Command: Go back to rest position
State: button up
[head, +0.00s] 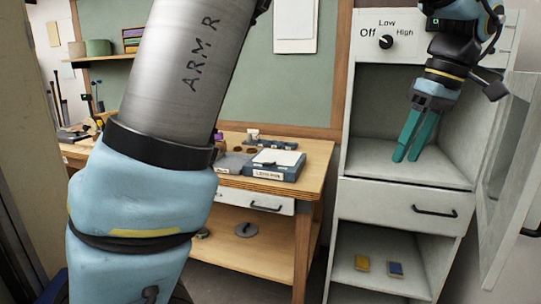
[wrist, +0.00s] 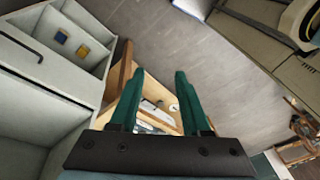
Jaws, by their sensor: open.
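My gripper (head: 410,137) hangs at the upper right of the head view, in front of the open compartment of a pale cabinet (head: 398,195). Its two green fingers point down and are apart, with nothing between them. In the wrist view, my gripper (wrist: 158,98) also shows open and empty, with the floor and the workbench beyond its fingers. My arm crosses the left part of the head view and hides part of the bench.
The cabinet has a dial (head: 386,42), a drawer handle (head: 434,211) and an open glazed door (head: 508,165) at right. A yellow block (head: 362,263) and a blue block (head: 396,269) lie on its lower shelf. A wooden workbench (head: 265,187) with a labelled case (head: 274,165) stands left.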

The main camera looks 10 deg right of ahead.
jog(key=w+a+f+m+h+b, duration=0.1)
jog(key=w+a+f+b, duration=0.1)
jog(key=w+a+f, duration=0.6)
jog(key=w+a+f+m+h+b, duration=0.1)
jog(key=w+a+f+m, duration=0.1)
jog(key=a+f, duration=0.7)
jog(key=s+a+f+m+b, duration=0.1)
jog(key=a+f, duration=0.3)
jog(key=a, duration=0.6)
jog(key=s+a+f+m+b, duration=0.1)
jog(key=a+f, duration=0.3)
jog(key=a, duration=0.6)
jog(key=shift+s+a+h+b, duration=0.35)
jog(key=shift+s+b, duration=0.15)
jog(key=shift+s, duration=0.35)
jog(key=shift+o, duration=0.4)
